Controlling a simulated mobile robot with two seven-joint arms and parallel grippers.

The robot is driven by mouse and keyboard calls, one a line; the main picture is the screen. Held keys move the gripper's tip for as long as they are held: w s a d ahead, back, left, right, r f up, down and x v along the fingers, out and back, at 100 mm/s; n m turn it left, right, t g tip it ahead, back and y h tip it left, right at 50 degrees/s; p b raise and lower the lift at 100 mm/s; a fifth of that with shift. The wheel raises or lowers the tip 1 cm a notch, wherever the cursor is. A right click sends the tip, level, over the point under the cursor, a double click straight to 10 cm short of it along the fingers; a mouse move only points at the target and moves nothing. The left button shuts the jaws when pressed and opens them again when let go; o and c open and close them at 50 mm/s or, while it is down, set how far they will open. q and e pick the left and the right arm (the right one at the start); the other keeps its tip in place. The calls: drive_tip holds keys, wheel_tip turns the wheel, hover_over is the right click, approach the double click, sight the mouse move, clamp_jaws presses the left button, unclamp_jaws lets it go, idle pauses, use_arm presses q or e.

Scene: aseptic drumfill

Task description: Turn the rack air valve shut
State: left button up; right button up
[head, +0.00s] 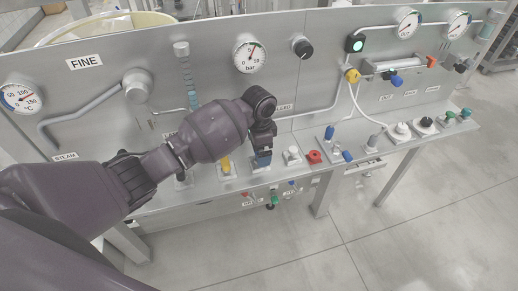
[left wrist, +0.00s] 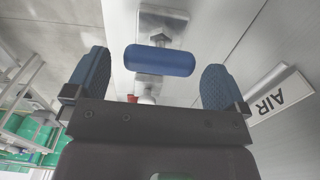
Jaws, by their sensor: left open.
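In the left wrist view a blue rounded valve handle (left wrist: 160,60) on a metal plate (left wrist: 158,20) lies crosswise between my left gripper's two fingers. A sign reading AIR (left wrist: 268,98) is on the panel beside it. My left gripper (left wrist: 157,84) is open, with a gap between each finger and the handle. In the head view my left gripper (head: 262,157) points down at the panel's ledge, and the wrist hides much of what is under it. My right gripper is not in view.
Along the ledge (head: 227,186) stand a yellow handle (head: 226,165), a white knob (head: 292,154), a red knob (head: 314,157) and blue handles (head: 346,156). Gauges (head: 250,57), pipes and labels cover the panel behind. The floor (head: 400,240) in front is clear.

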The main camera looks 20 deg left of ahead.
use_arm(q)
wheel_tip(320, 180, up, 10)
idle(0.4)
drive_tip(key=shift+f, duration=0.1)
